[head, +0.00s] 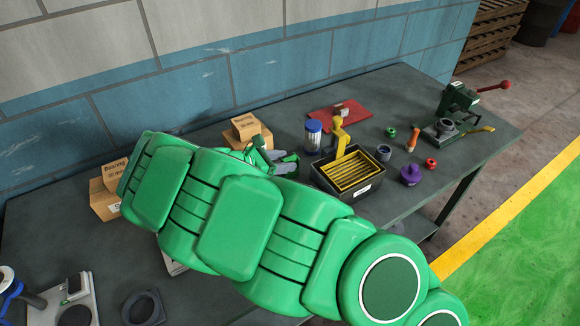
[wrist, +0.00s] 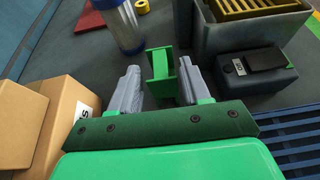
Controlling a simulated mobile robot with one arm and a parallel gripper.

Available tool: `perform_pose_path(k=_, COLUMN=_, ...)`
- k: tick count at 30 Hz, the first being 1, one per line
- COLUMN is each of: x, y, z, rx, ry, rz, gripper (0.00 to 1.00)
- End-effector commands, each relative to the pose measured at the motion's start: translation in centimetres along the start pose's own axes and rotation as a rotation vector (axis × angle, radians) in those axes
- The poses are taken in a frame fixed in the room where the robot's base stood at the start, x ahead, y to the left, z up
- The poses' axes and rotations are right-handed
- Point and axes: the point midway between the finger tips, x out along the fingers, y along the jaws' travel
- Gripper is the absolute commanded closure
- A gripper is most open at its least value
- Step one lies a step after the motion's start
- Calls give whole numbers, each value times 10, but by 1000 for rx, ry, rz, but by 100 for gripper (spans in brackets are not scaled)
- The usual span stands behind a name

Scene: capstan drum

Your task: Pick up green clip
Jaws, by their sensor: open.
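The green clip (wrist: 160,77) is a small upright piece with two flanges. In the wrist view it is between the two grey fingers of my gripper (wrist: 159,68), nearer the right finger. A gap shows between the clip and the left finger; I cannot tell whether the right finger touches it. My gripper is open. In the head view my gripper (head: 283,164) is low over the bench, left of the black bin, and my green arm hides much around it. A bit of green by the fingers there may be the clip.
A black bin (head: 366,187) with a yellow grate stands right of my gripper. A blue-capped jar (head: 313,137) stands just beyond it. Cardboard boxes (wrist: 55,115) are close on the left. A dark block (wrist: 257,75) is close on the right. Purple, orange and red parts lie farther right.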

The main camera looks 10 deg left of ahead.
Motion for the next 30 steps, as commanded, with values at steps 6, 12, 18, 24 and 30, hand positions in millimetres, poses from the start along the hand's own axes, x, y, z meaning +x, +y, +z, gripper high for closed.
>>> perform_pose_path(k=6, x=28, y=-3, z=-1, rx=1, ry=-2, rz=-6, gripper=53)
perform_pose_path(k=12, x=46, y=-2, z=-1, rx=1, ry=0, rz=-1, gripper=53)
perform_pose_path(k=18, x=46, y=-2, z=-1, rx=1, ry=0, rz=0, gripper=53)
perform_pose_path(k=24, x=46, y=-2, z=-1, rx=1, ry=0, rz=-1, gripper=82)
perform_pose_path(k=30, x=46, y=-2, z=-1, rx=1, ry=0, rz=-1, gripper=100)
